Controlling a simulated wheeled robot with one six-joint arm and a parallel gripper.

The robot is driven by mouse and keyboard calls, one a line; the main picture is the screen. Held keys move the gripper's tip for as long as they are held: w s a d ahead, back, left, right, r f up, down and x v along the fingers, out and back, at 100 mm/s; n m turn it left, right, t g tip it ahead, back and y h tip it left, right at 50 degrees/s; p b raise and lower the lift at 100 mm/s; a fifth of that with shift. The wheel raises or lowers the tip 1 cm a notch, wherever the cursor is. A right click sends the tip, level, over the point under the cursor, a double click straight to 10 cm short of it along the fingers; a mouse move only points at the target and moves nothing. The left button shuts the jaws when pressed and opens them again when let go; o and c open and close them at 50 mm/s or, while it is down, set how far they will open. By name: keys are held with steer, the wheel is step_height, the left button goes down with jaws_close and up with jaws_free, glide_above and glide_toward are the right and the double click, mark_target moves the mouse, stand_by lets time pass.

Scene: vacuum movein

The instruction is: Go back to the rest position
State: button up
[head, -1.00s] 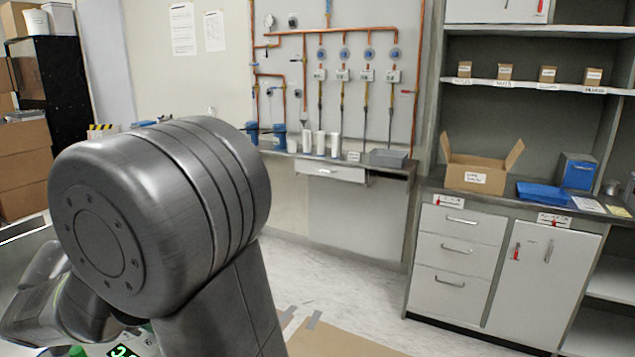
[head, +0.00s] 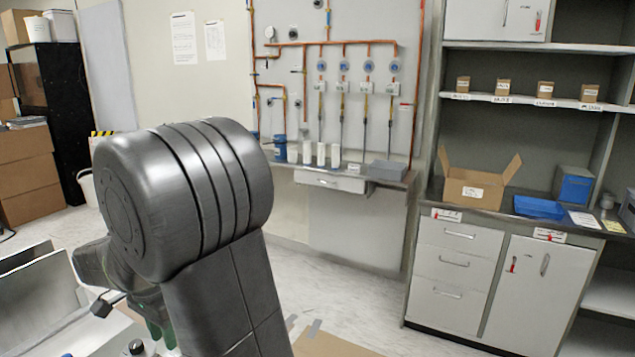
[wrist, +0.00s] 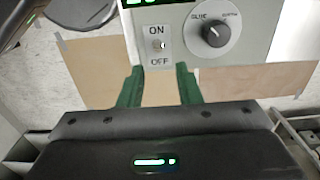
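My gripper (wrist: 158,88) shows in the wrist view with its two green fingers apart and nothing between them. Just beyond the fingertips is a pale control panel (wrist: 178,62) with an ON/OFF toggle switch (wrist: 158,45) and a black knob (wrist: 215,34) to its right. A strip of green display shows at the panel's top edge. Whether the fingertips touch the panel I cannot tell. In the head view my arm fills the left middle and hides most of the gripper's surroundings.
An open cardboard box (head: 473,190) and a blue tray (head: 538,207) stand on the right counter. Several white cylinders stand under copper pipes on the back wall bench (head: 330,182). Cardboard (head: 330,343) lies on the floor. Open floor (head: 335,285) lies between the arm and the cabinets.

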step_height(320, 180, up, 7)
stand_by(0.3)
